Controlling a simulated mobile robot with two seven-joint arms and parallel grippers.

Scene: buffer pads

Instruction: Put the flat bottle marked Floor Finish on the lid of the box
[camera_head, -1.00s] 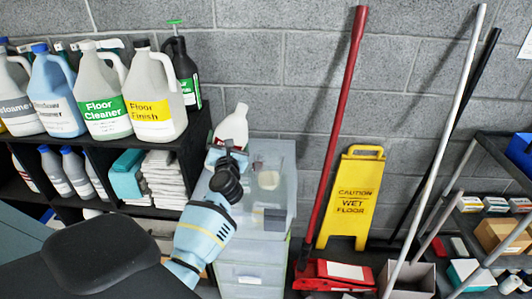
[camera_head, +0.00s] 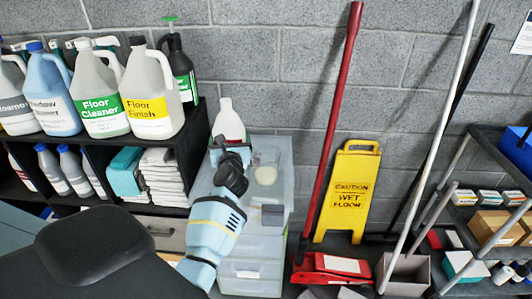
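A white bottle (camera_head: 228,121) with a dark red label stands roughly upright at the back left of the translucent box's lid (camera_head: 274,176). My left gripper (camera_head: 229,147) is at the bottle's near side, covering its lower part. Whether its fingers touch or grip the bottle is hidden, as is the bottle's base. The bottle's label is too small to read. A large pale jug (camera_head: 149,90) with a yellow label reading Floor Finish stands on the black shelf at left. My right gripper is not in view.
The lid also carries a round pale item (camera_head: 266,174) and a small grey block (camera_head: 272,214). A green-labelled Floor Cleaner jug (camera_head: 98,95) is on the shelf at left. A red-handled tool (camera_head: 332,125) and a yellow wet-floor sign (camera_head: 348,192) stand right of the box.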

